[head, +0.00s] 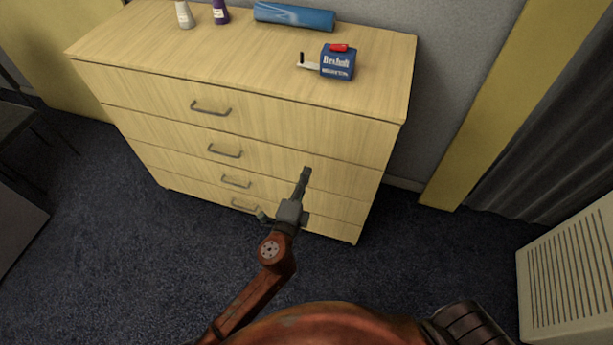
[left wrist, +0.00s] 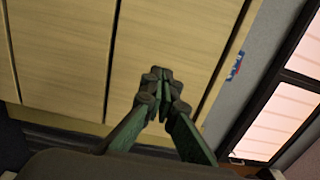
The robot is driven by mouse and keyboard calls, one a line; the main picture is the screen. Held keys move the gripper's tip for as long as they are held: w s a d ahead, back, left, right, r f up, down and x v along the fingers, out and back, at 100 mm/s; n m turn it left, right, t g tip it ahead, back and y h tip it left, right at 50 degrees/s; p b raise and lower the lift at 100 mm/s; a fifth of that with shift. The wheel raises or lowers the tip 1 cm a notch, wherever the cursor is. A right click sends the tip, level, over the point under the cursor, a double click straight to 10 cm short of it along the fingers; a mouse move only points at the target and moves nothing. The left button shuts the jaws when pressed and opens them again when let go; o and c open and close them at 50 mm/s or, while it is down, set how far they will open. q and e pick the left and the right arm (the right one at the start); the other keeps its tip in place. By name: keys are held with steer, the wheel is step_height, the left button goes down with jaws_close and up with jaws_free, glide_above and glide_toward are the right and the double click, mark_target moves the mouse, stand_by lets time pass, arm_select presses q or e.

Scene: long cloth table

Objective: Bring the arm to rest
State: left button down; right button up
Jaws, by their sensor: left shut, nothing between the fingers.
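My left arm comes in from the bottom of the head view. Its gripper (head: 305,174) is shut and empty, in front of the drawer fronts of a light wooden dresser (head: 250,125). In the left wrist view the gripper's fingers (left wrist: 162,76) are together with nothing between them. The dresser's drawer fronts (left wrist: 65,50) fill much of that view behind the fingers. I cannot tell the exact gap between the fingertips and the dresser. My right gripper is not in view.
On the dresser top are a blue box with a crank (head: 338,62), a blue roll (head: 294,17), a purple bottle (head: 220,12) and a pale bottle (head: 184,14). All drawers look closed. A beige vented unit (head: 570,275) stands at right. Dark carpet (head: 110,235) is clear at left.

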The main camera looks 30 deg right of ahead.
arm_select(q)
steer(key=shift+s+a, duration=0.25)
steer(key=shift+s, duration=0.05)
